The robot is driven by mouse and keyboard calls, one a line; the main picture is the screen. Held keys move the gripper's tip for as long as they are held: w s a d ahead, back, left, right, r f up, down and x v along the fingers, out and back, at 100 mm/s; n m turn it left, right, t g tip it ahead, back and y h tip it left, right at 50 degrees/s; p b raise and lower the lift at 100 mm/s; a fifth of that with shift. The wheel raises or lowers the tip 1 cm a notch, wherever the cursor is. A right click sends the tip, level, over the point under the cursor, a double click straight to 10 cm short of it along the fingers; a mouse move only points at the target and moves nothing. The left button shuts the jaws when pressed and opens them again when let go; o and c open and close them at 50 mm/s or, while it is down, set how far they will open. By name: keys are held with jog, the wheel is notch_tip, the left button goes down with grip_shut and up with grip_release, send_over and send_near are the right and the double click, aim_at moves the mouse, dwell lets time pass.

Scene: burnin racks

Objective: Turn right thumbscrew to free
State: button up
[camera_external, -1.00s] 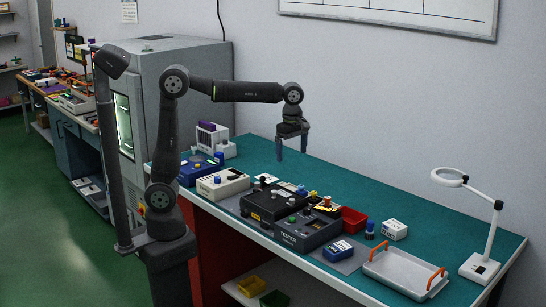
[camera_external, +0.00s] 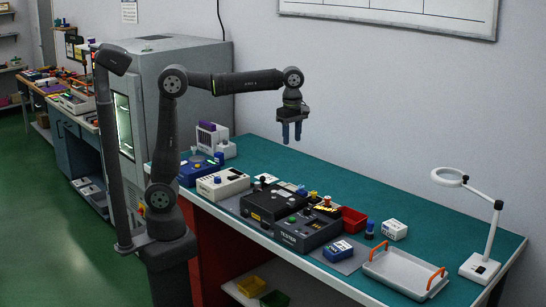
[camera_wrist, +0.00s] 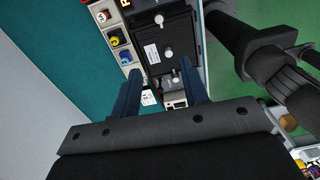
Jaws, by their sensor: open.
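My gripper (camera_external: 291,139) hangs open and empty above the bench, fingers pointing down, well clear of the equipment. In the wrist view its two blue fingers (camera_wrist: 158,80) stand apart, reaching toward a black unit (camera_wrist: 177,38). Two pale round knobs show on that unit, an upper knob (camera_wrist: 160,17) and a lower knob (camera_wrist: 168,52). They may be thumbscrews; I cannot tell which is the right one or how far either is turned. In the external view the dark unit (camera_external: 259,210) sits beside the tester (camera_external: 305,236), its screws too small to make out.
A red bin (camera_external: 353,220), a blue box (camera_external: 338,251) and a white tray (camera_external: 402,272) with orange handles lie to the right. A lamp (camera_external: 490,235) stands at the far right. The bench's back strip (camera_external: 330,175) is clear.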

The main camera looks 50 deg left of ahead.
jog(key=m, duration=3.6)
send_over(292, 199)
notch_tip(292, 199, down, 7)
notch_tip(292, 199, down, 17)
jog(key=shift+d+r, duration=0.1)
